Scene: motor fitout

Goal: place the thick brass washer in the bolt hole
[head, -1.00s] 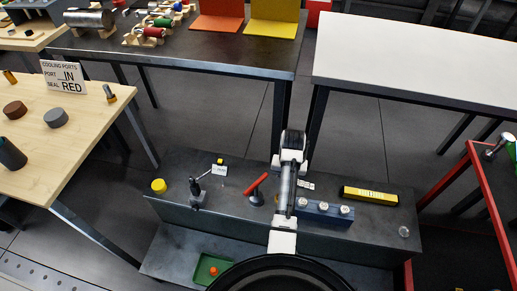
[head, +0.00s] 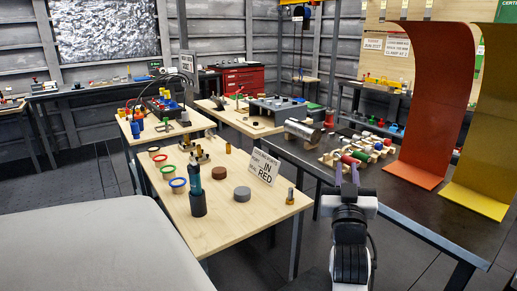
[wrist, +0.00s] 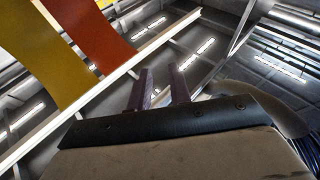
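I cannot make out a thick brass washer or a bolt hole for certain in either view. In the head view my gripper (head: 347,176) is raised at the right of centre, its two purple fingers pointing up. It also shows in the wrist view (wrist: 162,88), where the fingers stand apart with nothing between them. It is open and empty, clear of every table. A grey metal block (head: 278,108) with dark spots on top sits on a far wooden table; the spots are too small to tell.
A wooden table (head: 225,215) holds rings, dark cylinders, a brown disc (head: 219,172), a grey disc (head: 242,194) and a sign (head: 264,168). A dark table (head: 410,205) at right holds cylinders on wooden cradles and tall orange (head: 436,110) and yellow (head: 492,130) curved panels.

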